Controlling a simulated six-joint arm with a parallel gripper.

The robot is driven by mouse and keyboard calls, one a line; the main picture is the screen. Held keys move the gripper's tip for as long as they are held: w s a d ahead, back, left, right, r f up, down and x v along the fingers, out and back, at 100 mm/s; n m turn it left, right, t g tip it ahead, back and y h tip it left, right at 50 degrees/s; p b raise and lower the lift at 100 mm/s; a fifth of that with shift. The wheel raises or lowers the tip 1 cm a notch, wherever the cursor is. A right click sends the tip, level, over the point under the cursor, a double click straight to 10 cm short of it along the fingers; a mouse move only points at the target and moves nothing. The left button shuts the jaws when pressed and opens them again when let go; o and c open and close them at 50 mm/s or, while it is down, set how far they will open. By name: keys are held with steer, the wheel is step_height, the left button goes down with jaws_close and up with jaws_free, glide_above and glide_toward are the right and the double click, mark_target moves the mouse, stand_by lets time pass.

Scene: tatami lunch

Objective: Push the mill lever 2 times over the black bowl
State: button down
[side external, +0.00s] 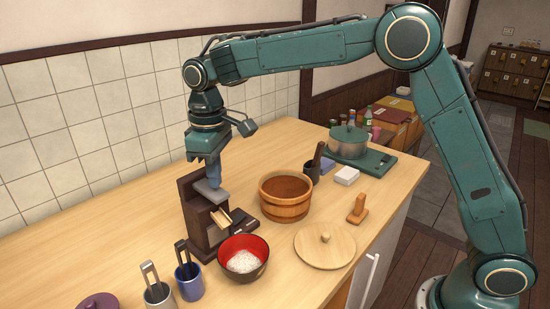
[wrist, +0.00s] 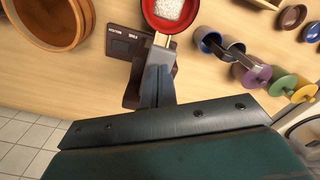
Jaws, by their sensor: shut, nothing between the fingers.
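The dark brown mill (side external: 193,222) stands upright on the counter near the tiled wall, with a pale wooden spout (side external: 222,218) facing the bowl. Its grey lever pad (side external: 208,192) sticks out above the spout. The black bowl (side external: 262,262), red inside, stands just in front of the mill below the spout end and holds white grains. In the wrist view the bowl (wrist: 149,24) is at the top, past the spout. My gripper (side external: 215,183) is shut and empty, pointing down, with its tips at the lever pad; whether they touch it is unclear.
A wooden tub (side external: 285,211) stands right of the mill, with a round wooden lid (side external: 325,246) in front. A grey cup (side external: 158,296) and a blue cup (side external: 189,283) stand left of the bowl. A lidded pot (side external: 348,145) is farther back.

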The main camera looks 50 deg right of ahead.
mark_target(217, 192)
steer(key=shift+f, duration=0.3)
steer(key=shift+f, duration=0.35)
steer(key=shift+f, duration=1.35)
steer(key=shift+r, duration=2)
steer(key=shift+f, duration=0.3)
steer(key=shift+f, duration=0.4)
